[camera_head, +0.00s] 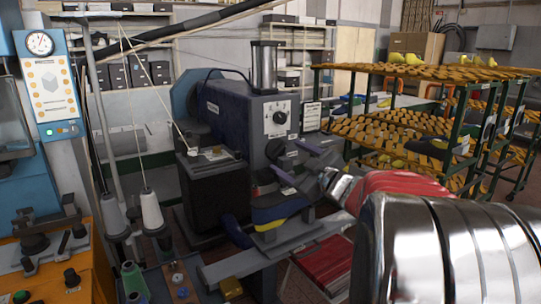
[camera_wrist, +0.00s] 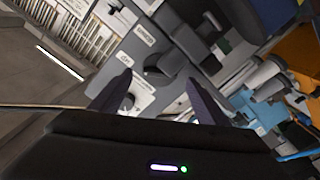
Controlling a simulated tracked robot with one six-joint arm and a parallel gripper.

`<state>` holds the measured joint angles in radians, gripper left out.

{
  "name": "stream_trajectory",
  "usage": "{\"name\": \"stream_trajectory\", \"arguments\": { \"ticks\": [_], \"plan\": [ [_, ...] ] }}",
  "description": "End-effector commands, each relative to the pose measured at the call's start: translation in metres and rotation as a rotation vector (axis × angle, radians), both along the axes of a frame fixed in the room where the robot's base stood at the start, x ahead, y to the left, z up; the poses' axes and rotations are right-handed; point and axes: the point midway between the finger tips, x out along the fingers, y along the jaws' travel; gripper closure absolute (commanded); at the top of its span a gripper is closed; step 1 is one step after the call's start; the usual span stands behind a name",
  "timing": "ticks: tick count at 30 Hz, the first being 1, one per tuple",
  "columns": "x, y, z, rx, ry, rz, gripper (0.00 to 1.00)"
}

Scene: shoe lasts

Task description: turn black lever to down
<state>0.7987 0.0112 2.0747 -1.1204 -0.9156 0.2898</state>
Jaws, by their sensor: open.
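The black lever (camera_wrist: 168,64) shows in the wrist view as a dark handle on a grey panel, just beyond my fingertips and roughly between them. In the head view a dark shape that looks like the lever (camera_head: 275,150) is on the machine's face, below the round dial. My gripper (camera_head: 286,156) is open in front of it, with one finger higher and one lower. In the wrist view my gripper (camera_wrist: 158,80) has its two fingers apart with nothing held. I cannot tell the lever's exact setting, nor whether a finger touches it.
The dark machine (camera_head: 235,115) carries a dial panel (camera_head: 279,118) above the lever. In the wrist view a round knob (camera_wrist: 128,102) sits near the left finger. A yellow and blue part (camera_head: 270,218) lies below my gripper. Racks of shoe lasts (camera_head: 400,130) stand right.

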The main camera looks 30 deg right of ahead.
Motion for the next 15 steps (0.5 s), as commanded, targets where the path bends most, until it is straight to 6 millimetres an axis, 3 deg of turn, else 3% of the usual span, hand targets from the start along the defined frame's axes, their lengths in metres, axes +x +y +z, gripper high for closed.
{"name": "stream_trajectory", "arguments": {
  "ticks": [7,15],
  "plan": [
    [0.031,0.000,0.000,0.000,0.001,0.001,0.31],
    [0.038,0.001,0.000,-0.001,0.001,0.001,0.31]
  ]
}}
